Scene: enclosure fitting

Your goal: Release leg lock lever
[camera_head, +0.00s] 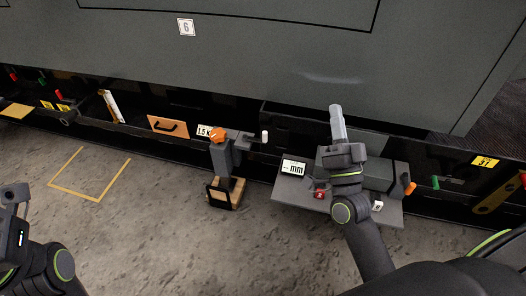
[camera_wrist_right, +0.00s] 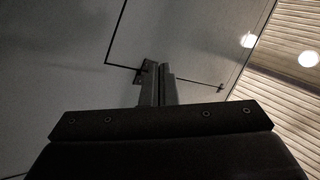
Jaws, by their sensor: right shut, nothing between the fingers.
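A grey leg post (camera_head: 222,165) stands upright on a wooden block (camera_head: 232,196) on the floor. An orange knob or lever (camera_head: 218,134) sits at its top, and a crank with a white handle (camera_head: 264,136) sticks out to its right. I cannot tell for certain which part is the lock lever. My right gripper (camera_head: 337,110) is shut and empty, pointing up in front of the large grey panel, to the right of the post and apart from it. In the right wrist view its fingers (camera_wrist_right: 159,80) are together. My left gripper (camera_head: 15,195) shows partly at the left edge, far from the post.
A grey plate (camera_head: 290,207) with a "mm" display (camera_head: 293,168) and an orange-tipped handle (camera_head: 410,188) lies beneath my right arm. The large grey enclosure (camera_head: 250,60) overhangs the back. A yellow floor outline (camera_head: 75,192) marks clear floor at left.

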